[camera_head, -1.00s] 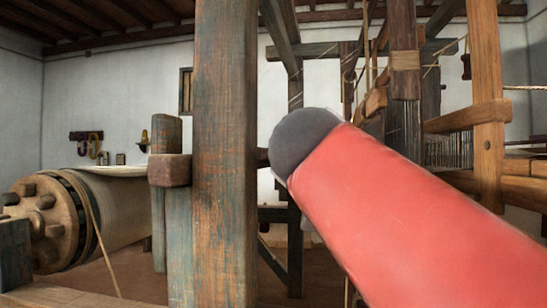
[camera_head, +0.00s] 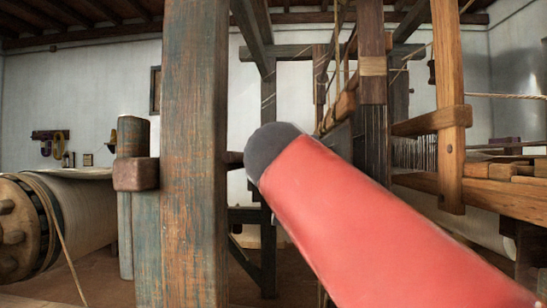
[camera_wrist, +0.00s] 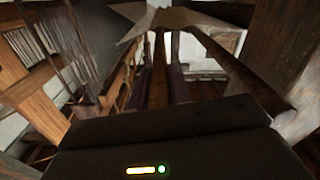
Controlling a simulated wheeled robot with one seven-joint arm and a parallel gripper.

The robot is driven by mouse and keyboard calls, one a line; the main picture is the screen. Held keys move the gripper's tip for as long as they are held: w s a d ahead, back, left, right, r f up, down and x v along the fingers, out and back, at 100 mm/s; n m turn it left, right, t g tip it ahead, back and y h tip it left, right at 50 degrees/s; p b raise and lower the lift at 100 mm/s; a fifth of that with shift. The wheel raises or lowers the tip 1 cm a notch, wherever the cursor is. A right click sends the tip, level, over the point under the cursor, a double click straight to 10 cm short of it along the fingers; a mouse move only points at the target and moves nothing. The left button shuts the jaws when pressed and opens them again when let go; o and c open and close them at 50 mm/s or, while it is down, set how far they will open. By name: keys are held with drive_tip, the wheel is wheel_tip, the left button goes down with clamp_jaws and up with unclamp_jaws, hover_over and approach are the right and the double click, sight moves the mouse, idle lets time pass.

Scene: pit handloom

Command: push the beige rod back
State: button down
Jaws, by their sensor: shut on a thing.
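My gripper's dark housing (camera_wrist: 165,140) fills the bottom of the wrist view, with small lights on it. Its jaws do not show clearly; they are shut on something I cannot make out. A pale tan, flat-looking shape (camera_wrist: 185,17) is at the top of that view, ahead of the housing. A brown bar (camera_wrist: 245,75) slants from it down to the right. I cannot tell whether either is the beige rod. In the head view my red arm hides what is behind it, and the gripper does not show there.
A thick weathered post (camera_head: 195,150) stands close left of my arm, with a wooden block (camera_head: 135,174) on its left side. A large cloth roller (camera_head: 80,215) lies at the left. Loom frame posts (camera_head: 448,90) and threads stand at the right.

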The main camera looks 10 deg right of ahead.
drive_tip(key=a+b, duration=0.1)
drive_tip(key=a, duration=0.1)
drive_tip(key=w+a, duration=0.1)
drive_tip(key=a, duration=0.1)
drive_tip(key=shift+w+a+b, duration=0.2)
drive_tip(key=shift+a+b, duration=0.15)
drive_tip(key=c, duration=1.3)
unclamp_jaws()
drive_tip(key=shift+a, duration=0.15)
